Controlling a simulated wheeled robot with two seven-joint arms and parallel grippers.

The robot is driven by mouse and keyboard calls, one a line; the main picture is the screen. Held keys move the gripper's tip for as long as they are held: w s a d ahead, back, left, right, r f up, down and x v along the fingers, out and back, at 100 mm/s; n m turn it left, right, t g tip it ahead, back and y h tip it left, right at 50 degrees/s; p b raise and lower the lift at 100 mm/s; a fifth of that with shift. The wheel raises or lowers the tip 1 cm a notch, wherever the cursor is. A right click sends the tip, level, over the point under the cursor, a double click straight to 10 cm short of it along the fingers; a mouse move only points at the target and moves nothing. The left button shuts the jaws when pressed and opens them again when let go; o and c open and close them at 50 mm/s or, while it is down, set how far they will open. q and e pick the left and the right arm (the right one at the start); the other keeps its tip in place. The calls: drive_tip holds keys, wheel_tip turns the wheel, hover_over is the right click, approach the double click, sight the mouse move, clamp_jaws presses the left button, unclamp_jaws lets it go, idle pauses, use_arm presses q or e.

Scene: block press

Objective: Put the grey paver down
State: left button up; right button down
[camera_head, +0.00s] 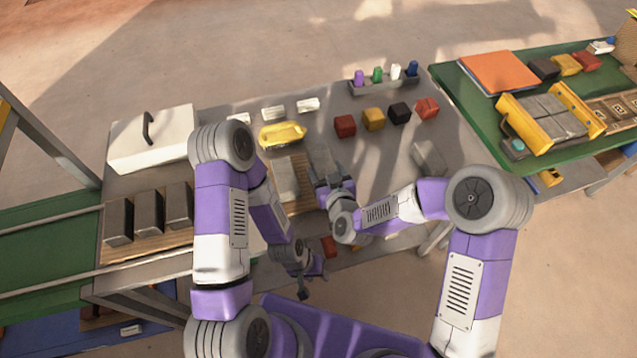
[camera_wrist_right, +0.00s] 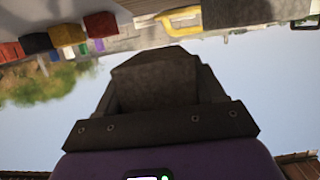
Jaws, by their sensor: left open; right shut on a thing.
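The grey paver (camera_head: 322,159) is in my right gripper (camera_head: 329,182), near the middle of the grey table. In the right wrist view the paver (camera_wrist_right: 155,76) fills the space between the fingers. The head view does not clearly show whether it touches the table. Another grey paver (camera_head: 286,178) lies on a wooden board (camera_head: 303,200) just left of my right gripper. My left gripper (camera_head: 312,290) is open and empty, low near the table's front edge, partly hidden by its own arm.
A yellow tool (camera_head: 282,135) and coloured blocks (camera_head: 373,119) lie behind. A lone grey block (camera_head: 428,157) lies right. A green table (camera_head: 480,125) adjoins.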

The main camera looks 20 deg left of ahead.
drive_tip(key=shift+w+f+b, duration=0.1)
drive_tip(key=shift+f+b, duration=0.45)
drive_tip(key=shift+f, duration=2.25)
drive_tip(key=shift+f, duration=0.1)
drive_tip(key=c, duration=0.6)
unclamp_jaws()
drive_tip(key=shift+f, duration=0.25)
drive_tip(key=o, duration=0.5)
drive_tip(key=shift+r, duration=0.15)
